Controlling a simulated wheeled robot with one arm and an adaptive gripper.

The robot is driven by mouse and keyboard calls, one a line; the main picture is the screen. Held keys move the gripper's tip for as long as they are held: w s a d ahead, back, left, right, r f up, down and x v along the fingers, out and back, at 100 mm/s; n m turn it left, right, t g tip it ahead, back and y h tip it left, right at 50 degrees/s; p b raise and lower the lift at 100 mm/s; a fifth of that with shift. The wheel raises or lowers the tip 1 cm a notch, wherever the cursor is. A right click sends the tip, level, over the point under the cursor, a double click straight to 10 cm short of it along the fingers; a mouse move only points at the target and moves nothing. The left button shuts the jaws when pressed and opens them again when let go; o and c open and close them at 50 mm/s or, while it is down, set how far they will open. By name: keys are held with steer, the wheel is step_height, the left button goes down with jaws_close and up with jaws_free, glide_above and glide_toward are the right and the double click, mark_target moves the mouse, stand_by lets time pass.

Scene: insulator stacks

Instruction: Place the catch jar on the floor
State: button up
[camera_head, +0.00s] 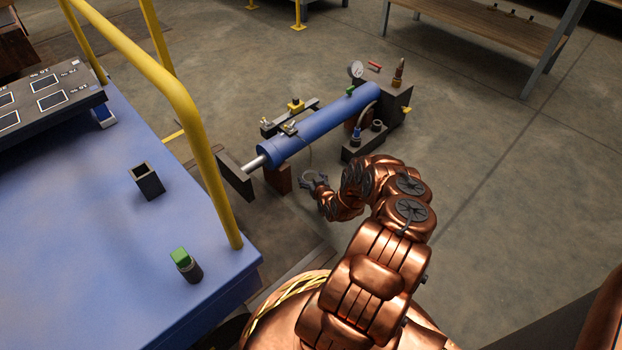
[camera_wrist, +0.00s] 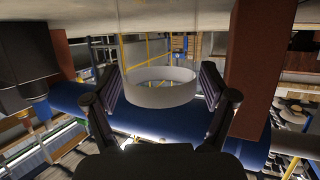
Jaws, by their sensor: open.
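The catch jar (camera_wrist: 160,96) shows in the wrist view as a pale round band with clear-looking walls, between my two fingers. The floor is at the top of that view, and the jar appears to be at or close to it; its contact with the floor is not clear. My gripper (camera_wrist: 160,80) is open, with one finger on each side of the jar and narrow gaps visible. In the head view my gripper (camera_head: 314,180) is low, beside the near end of the blue cylinder (camera_head: 320,125); the jar is too small there to make out surely.
A brown support block (camera_head: 278,177) and a dark plate (camera_head: 235,174) stand close by my gripper. A blue platform (camera_head: 90,230) with a yellow rail (camera_head: 200,130) is on the left. Open floor (camera_head: 500,220) lies to the right.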

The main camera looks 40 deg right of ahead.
steer(key=shift+r, duration=0.2)
steer(key=p+v, duration=0.4)
steer(key=v, duration=0.8)
steer(key=shift+f, duration=0.1)
stand_by(0.6)
